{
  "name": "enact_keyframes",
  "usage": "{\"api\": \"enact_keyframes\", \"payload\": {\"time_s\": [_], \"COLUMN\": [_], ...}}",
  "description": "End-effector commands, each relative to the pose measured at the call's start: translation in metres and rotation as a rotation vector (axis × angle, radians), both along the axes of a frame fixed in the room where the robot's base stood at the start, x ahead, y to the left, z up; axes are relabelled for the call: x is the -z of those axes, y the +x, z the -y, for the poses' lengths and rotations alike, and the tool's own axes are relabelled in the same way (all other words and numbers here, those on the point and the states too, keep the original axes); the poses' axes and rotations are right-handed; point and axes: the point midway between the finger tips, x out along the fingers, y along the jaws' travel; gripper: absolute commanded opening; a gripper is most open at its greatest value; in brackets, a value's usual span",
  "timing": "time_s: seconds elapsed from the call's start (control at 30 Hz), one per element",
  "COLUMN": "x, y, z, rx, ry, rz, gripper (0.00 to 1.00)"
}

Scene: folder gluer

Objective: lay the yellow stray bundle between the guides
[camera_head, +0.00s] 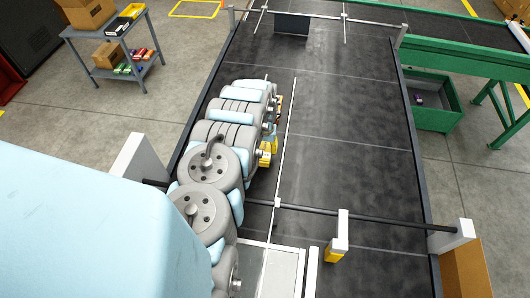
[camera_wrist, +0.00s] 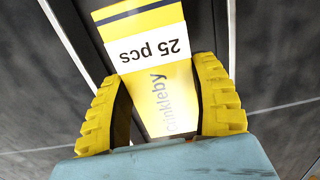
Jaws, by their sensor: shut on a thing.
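The yellow bundle (camera_wrist: 168,105) fills the middle of the wrist view, with a dark stripe and a white "25 pcs" label. My gripper (camera_wrist: 160,68) has its yellow ridged fingers shut on the bundle's two sides. A pale rail (camera_wrist: 63,38) runs to the left of the bundle and another rail (camera_wrist: 232,40) to its right. I cannot tell how high the bundle is above the dark belt. In the head view one long guide rail (camera_head: 286,143) shows to the right of my arm, which hides the other side. Yellow patches show beside my arm there, but the bundle is not clear.
The dark belt (camera_head: 345,185) is bare right of the rail. A crossbar (camera_head: 370,220) spans it, with a white bracket (camera_head: 342,228) hanging from it. A green bin (camera_head: 435,105) stands at right, and a grey cart (camera_head: 140,65) with boxes at upper left.

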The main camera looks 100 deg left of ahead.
Motion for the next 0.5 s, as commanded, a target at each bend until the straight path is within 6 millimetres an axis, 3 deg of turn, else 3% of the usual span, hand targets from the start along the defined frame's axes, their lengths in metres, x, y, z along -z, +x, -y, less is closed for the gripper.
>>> {"api": "enact_keyframes", "payload": {"time_s": [0.37, 0.5], "x": [0.006, 0.019], "y": [0.001, 0.000], "z": [-0.005, -0.004], "rx": [0.000, 0.001], "ry": [0.001, -0.003], "rz": [0.001, 0.001], "gripper": [0.23, 0.23]}}
